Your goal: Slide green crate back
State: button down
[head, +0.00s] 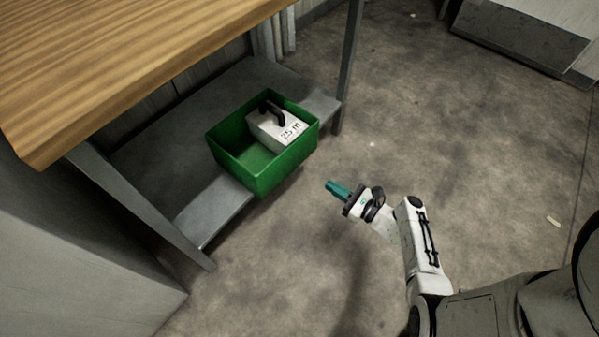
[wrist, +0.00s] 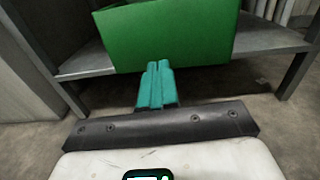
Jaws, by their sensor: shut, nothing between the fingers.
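The green crate (head: 230,144) sits on the grey lower shelf (head: 215,207) under the wooden table, with its near side jutting past the shelf's front edge. A white box marked 25 m (head: 277,128) with a black handle stands inside the crate. My gripper (head: 330,186) has teal fingers, pressed together and empty, and is in front of the crate, to its lower right. In the wrist view, the crate's green front wall (wrist: 165,35) is straight ahead of the shut fingers (wrist: 158,68). The fingertips overlap its lower edge in that picture; I cannot tell whether they touch it.
The wooden tabletop (head: 120,60) overhangs the shelf. Grey table legs stand at the left (head: 140,205) and the right (head: 348,65) of the shelf opening. The concrete floor (head: 470,150) is mostly clear. A grey panel (head: 525,35) lies at the far right.

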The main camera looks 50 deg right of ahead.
jog(key=b, duration=0.4)
send_near(291, 158)
jog(key=shift+m, duration=0.3)
jog(key=w, duration=0.6)
jog(key=shift+w+a+f, duration=0.2)
jog(key=shift+w+f, duration=0.05)
jog(key=shift+w, duration=0.15)
